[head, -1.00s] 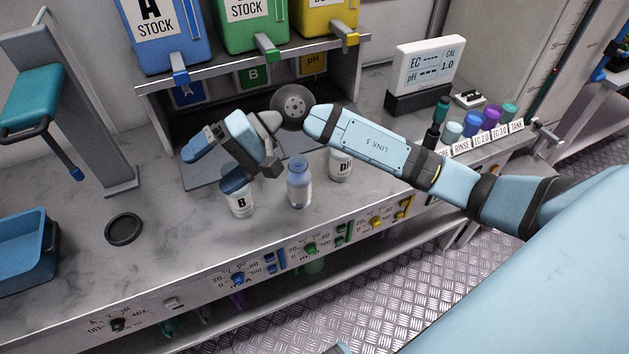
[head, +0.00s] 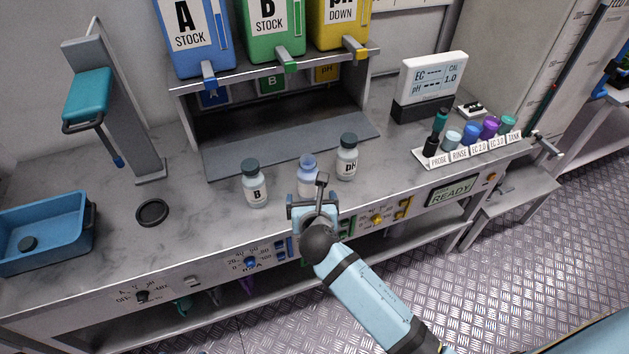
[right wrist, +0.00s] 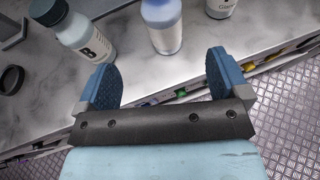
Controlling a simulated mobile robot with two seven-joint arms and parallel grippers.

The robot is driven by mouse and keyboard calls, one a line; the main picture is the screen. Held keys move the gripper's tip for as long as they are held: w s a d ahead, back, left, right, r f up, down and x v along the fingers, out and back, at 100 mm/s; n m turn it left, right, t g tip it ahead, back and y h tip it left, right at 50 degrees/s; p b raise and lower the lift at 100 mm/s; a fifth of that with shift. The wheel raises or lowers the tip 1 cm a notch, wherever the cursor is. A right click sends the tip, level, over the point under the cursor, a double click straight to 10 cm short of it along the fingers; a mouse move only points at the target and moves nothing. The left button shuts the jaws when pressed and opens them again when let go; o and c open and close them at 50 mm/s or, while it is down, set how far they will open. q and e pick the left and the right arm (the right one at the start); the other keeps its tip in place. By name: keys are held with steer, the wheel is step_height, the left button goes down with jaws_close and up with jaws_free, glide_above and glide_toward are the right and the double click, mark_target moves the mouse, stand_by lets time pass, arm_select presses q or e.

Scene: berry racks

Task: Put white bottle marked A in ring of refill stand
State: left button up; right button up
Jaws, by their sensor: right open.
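An open, uncapped pale bottle (head: 307,172) with a bluish neck stands upright on the bench between two capped bottles. I see no letter on it; its lower part is hidden by my gripper in the head view. It also shows in the right wrist view (right wrist: 163,28). My right gripper (head: 313,203) is open and empty at the bench's front edge. In the right wrist view its fingers (right wrist: 162,68) point at this bottle, which stands just beyond the fingertips. A grey column with a teal head (head: 87,95) stands at left, with a dark round ring (head: 152,213) on the bench beside it.
The capped bottle marked B (head: 255,185) stands close on the left and the pH bottle (head: 347,158) on the right. Behind is a rack with stock tanks (head: 270,35). A blue tray (head: 85,222) holds a dark cap. The bench between ring and B is clear.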

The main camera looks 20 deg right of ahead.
mark_target(309, 177)
steer(key=x, duration=0.7)
steer(key=shift+w, duration=0.35)
steer(key=x, duration=0.5)
steer(key=shift+w+d+r+p, duration=0.2)
steer(key=shift+w+d+p, duration=0.15)
steer(key=shift+w, duration=0.1)
steer(key=c, duration=1.3)
steer(key=shift+o, duration=0.2)
steer(key=shift+r, duration=0.15)
